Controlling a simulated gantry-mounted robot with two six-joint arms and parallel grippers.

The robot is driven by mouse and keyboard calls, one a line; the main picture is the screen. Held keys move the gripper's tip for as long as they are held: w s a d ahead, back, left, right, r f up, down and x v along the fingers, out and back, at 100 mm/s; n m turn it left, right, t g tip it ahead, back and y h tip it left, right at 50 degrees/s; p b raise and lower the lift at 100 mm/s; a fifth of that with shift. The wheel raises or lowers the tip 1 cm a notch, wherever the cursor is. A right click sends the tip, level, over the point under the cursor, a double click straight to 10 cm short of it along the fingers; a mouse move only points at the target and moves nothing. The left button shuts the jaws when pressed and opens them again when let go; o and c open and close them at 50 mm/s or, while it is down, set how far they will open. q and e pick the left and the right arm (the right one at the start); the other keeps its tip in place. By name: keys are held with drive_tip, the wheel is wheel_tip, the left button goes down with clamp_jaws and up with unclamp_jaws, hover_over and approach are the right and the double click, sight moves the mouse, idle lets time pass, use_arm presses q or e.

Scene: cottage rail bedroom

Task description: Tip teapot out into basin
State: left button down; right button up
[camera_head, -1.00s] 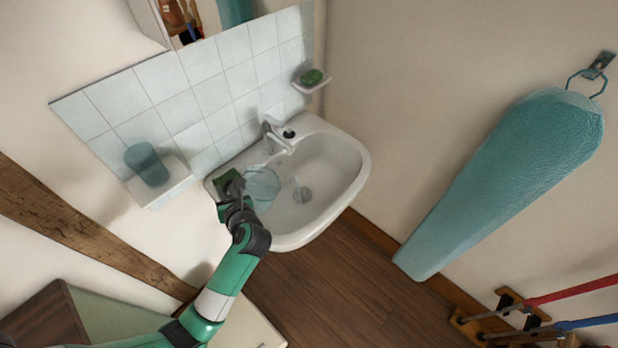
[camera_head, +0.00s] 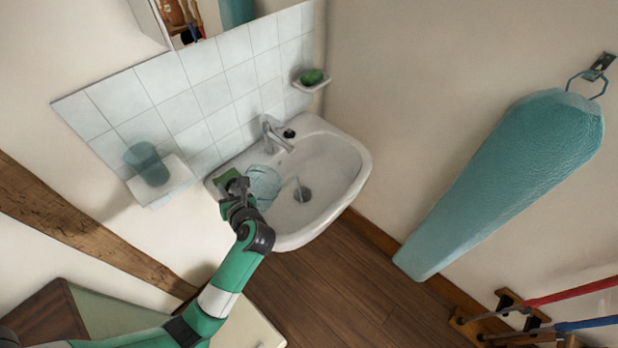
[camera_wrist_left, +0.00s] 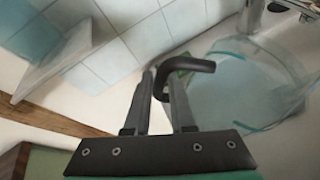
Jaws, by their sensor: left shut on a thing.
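The teapot (camera_head: 264,184) is clear bluish glass and hangs over the left part of the white basin (camera_head: 345,161). My left gripper (camera_head: 239,188) is shut on its dark handle, at the basin's left rim. In the left wrist view the handle (camera_wrist_left: 193,65) is at the fingertips of the gripper (camera_wrist_left: 160,82), with the glass body of the teapot (camera_wrist_left: 245,80) to the right. The teapot looks tilted. A thin pale streak shows near the drain; I cannot tell whether it is poured liquid. My right gripper is not in view.
A chrome tap (camera_head: 276,135) stands at the basin's back. A green item (camera_head: 226,178) lies on the left rim. A teal cup (camera_head: 147,163) on a shelf and a soap dish (camera_head: 311,85) flank the basin. An ironing board (camera_head: 500,185) hangs at right.

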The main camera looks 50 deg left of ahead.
use_arm(q)
drive_tip(key=shift+w+r+m+g+y, duration=0.3)
drive_tip(key=shift+w+m+g+y, duration=0.1)
drive_tip(key=shift+w+m+g, duration=0.15)
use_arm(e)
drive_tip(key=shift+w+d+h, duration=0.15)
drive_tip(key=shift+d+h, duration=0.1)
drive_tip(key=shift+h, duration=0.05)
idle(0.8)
use_arm(q)
drive_tip(key=shift+w+d+r+m+g+y, duration=0.1)
drive_tip(key=shift+w+r+m+g+y, duration=0.2)
drive_tip(key=shift+g, duration=0.15)
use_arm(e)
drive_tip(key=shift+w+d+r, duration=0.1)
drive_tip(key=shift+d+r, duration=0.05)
use_arm(q)
drive_tip(key=shift+w+d+r+p, duration=0.1)
drive_tip(key=shift+d+r+p, duration=0.15)
drive_tip(key=shift+p, duration=0.2)
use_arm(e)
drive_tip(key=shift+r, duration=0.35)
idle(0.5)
